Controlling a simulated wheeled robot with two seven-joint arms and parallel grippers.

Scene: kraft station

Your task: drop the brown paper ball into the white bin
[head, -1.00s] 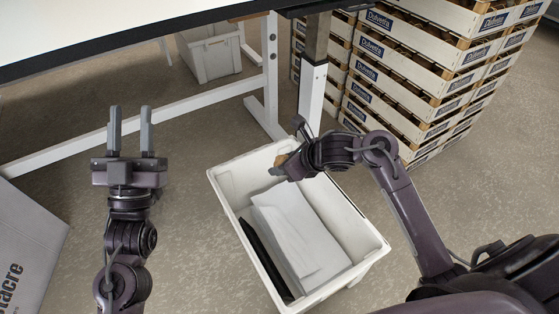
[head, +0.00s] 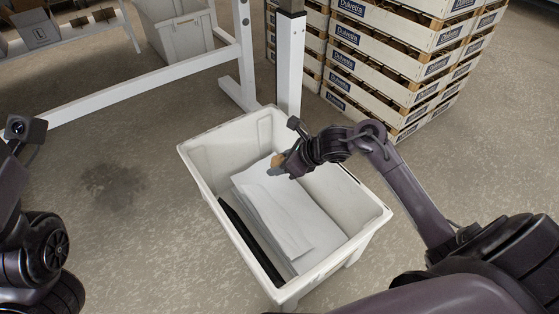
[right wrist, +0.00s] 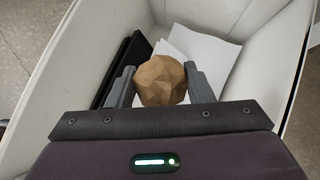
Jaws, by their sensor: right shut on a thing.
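The brown paper ball (right wrist: 161,81) is faceted and sits between the two fingers of my right gripper (right wrist: 160,88) in the right wrist view. In the head view the right gripper (head: 276,167) is over the white bin (head: 372,222), and only a small brown part of the ball (head: 278,160) shows. The gripper is shut on the ball and points down into the bin. White sheets (head: 275,215) and a dark flat thing (head: 250,240) lie inside the bin. My left arm shows at the left edge of the head view; its fingers are not visible.
A table frame with white legs (head: 290,65) stands just behind the bin. Stacked wooden crates (head: 385,60) stand at the back right. Another pale bin (head: 178,35) is at the back left. Floor left of the bin is clear, with a dark stain (head: 112,184).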

